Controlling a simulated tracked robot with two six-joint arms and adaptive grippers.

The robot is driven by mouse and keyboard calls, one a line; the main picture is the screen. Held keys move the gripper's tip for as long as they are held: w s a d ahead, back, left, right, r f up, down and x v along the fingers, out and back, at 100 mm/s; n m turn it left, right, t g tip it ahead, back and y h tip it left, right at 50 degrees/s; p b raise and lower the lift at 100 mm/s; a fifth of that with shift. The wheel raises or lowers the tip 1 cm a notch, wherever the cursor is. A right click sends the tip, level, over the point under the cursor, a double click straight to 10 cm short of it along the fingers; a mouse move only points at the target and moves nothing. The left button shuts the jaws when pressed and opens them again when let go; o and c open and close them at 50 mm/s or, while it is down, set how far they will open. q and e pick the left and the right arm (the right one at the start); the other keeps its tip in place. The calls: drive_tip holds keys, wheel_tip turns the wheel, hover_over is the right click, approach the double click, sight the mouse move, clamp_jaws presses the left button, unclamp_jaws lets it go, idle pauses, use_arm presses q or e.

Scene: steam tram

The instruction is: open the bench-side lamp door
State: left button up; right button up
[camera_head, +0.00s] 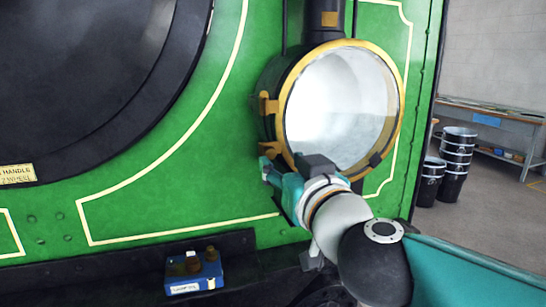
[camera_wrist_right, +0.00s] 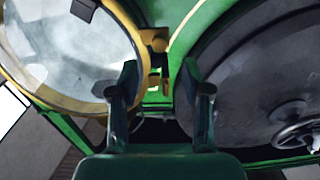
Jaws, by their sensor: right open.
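The round lamp door (camera_head: 397,112) has a brass-yellow rim and pale glass, and looks seated on its black drum housing on the green tram front. A brass fitting (camera_head: 267,104) is on its left edge. My right gripper (camera_head: 268,170) is just below the lamp's lower left, open and empty. In the right wrist view, the two fingers of the right gripper (camera_wrist_right: 160,75) are apart, with the brass fitting (camera_wrist_right: 155,58) showing between and beyond them. Contact cannot be told. My left gripper is not in view.
A large dark round door (camera_head: 90,70) fills the left, with a handwheel (camera_wrist_right: 293,128) in the wrist view. A blue box (camera_head: 195,275) sits on the dark ledge below. Black buckets (camera_head: 457,155) and a workbench (camera_head: 505,125) stand at the right.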

sight(271, 152)
drive_tip(key=x, duration=0.6)
drive_tip(key=shift+w, duration=0.1)
clamp_jaws()
